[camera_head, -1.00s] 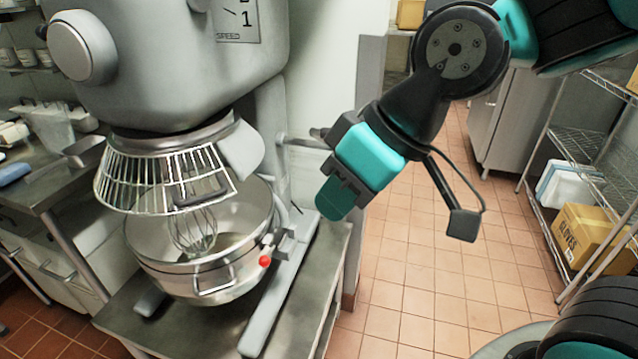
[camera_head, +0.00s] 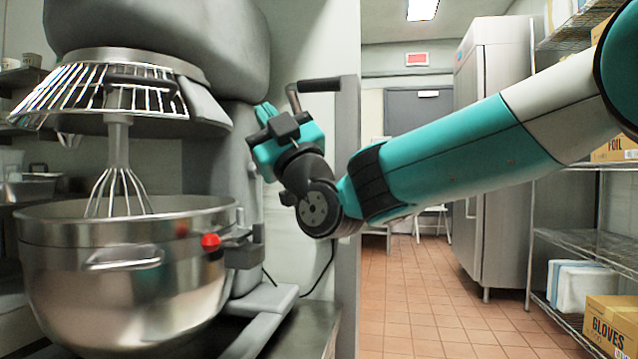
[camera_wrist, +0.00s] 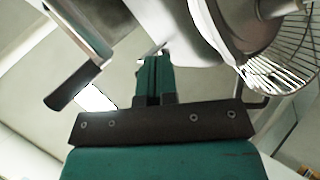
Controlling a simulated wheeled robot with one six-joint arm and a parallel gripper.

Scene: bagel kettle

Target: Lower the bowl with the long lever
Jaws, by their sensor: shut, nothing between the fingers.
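The steel mixer bowl (camera_head: 120,290) stands under the whisk (camera_head: 118,190) at left in the head view. The whisk's lower end reaches about the height of the bowl's rim. The long lever (camera_head: 320,85) has a dark grip pointing right, beside the mixer column. In the wrist view its dark grip (camera_wrist: 72,88) is at left, apart from my fingers. My gripper (camera_head: 265,115) is shut and empty, just left of and below the lever in the head view. Its teal fingers also show in the wrist view (camera_wrist: 153,75), close to the pale mixer body.
The wire guard (camera_head: 100,85) hangs above the bowl, and also shows at right in the wrist view (camera_wrist: 285,65). A red knob (camera_head: 210,242) sits at the bowl's right side. A steel fridge (camera_head: 497,150) and a wire shelf (camera_head: 590,250) stand right. The tiled floor between is open.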

